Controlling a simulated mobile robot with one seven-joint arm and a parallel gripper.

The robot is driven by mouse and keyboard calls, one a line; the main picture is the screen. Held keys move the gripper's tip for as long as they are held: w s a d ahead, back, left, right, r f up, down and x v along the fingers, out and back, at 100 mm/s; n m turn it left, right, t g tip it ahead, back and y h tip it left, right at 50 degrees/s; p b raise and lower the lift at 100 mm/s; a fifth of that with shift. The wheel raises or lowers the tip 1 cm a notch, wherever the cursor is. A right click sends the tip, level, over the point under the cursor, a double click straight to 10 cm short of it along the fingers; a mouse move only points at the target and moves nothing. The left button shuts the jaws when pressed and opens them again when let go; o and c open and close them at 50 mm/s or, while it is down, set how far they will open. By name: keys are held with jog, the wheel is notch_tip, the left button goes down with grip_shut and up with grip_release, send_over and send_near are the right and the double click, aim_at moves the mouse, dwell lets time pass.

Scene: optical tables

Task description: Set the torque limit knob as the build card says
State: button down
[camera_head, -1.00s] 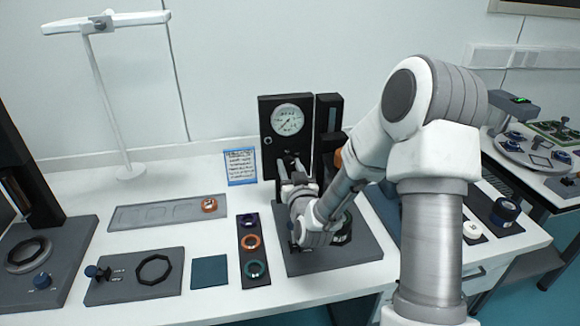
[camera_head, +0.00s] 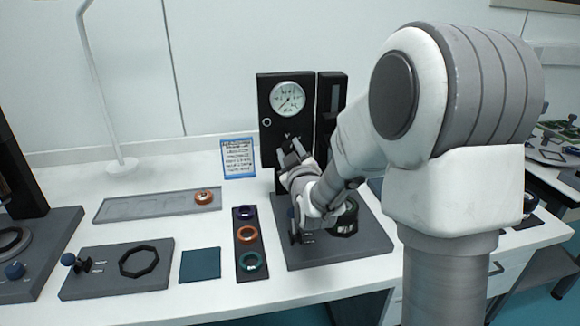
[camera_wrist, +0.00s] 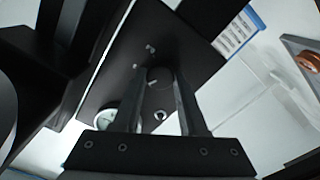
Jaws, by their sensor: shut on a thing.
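The build card (camera_head: 238,158), a blue-edged sheet with small print, stands at the back beside the black gauge panel (camera_head: 268,92). Its writing is too small to read; it shows in the wrist view (camera_wrist: 236,32). My gripper (camera_head: 290,150) is at the lower part of the panel. In the wrist view, the two fingers of my gripper (camera_wrist: 162,78) close on a dark round knob (camera_wrist: 160,84) on the black panel face. White marks sit near the knob. The knob is hidden by my gripper in the head view, and its setting cannot be read.
A white dial gauge (camera_head: 287,99) is above my gripper. A grey base plate (camera_head: 375,238) lies below my arm. A strip of coloured rings (camera_head: 246,217), a teal pad (camera_head: 200,264) and a grey tray (camera_head: 140,208) with an orange ring are to the left.

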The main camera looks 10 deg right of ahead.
jog(key=n+b, duration=0.4)
jog(key=shift+f, duration=0.1)
jog(key=shift+n+b, duration=0.4)
jog(key=shift+b, duration=0.15)
jog(key=shift+c, duration=2.2)
grip_release()
jog(key=shift+s, duration=0.1)
